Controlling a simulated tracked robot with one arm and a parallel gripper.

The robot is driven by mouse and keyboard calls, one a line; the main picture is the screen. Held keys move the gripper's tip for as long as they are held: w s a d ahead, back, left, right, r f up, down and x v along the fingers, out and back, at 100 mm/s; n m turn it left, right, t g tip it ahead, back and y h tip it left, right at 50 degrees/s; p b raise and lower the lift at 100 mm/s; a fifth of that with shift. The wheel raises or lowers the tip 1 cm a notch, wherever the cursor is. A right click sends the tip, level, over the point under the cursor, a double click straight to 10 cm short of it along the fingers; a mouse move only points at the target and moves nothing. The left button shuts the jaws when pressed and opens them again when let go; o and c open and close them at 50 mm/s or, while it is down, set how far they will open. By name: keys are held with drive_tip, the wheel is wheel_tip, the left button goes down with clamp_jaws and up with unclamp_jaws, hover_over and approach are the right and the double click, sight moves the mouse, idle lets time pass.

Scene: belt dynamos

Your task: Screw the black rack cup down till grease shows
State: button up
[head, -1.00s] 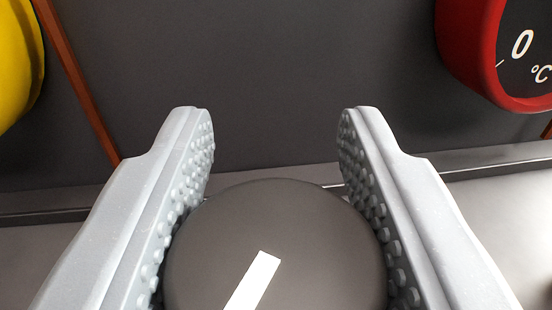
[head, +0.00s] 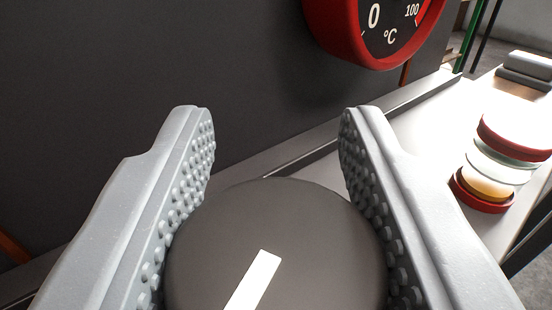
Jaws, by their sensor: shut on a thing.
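The black cup (head: 280,220) is a dark round cap with a white bar on its top, at the bottom middle of the head view. My gripper (head: 278,125) is shut on it, with a grey studded finger against each side. The fingertips reach past the cup's far edge. The cup's lower part and whatever is under it are hidden, so I cannot tell whether it sits on a thread. No grease shows.
A red-rimmed temperature gauge (head: 385,30) is on the dark wall (head: 130,70) above. On a pale bench (head: 420,130) at right stand a jar with red ends (head: 495,165) and amber contents, and a grey block (head: 527,68) behind it.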

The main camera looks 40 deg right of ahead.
drive_tip(key=shift+r, duration=0.1)
idle(0.4)
drive_tip(key=o, duration=1)
drive_tip(key=p+v, duration=0.1)
drive_tip(key=v, duration=1.2)
drive_tip(key=shift+s+a, duration=0.2)
drive_tip(key=shift+a, duration=0.2)
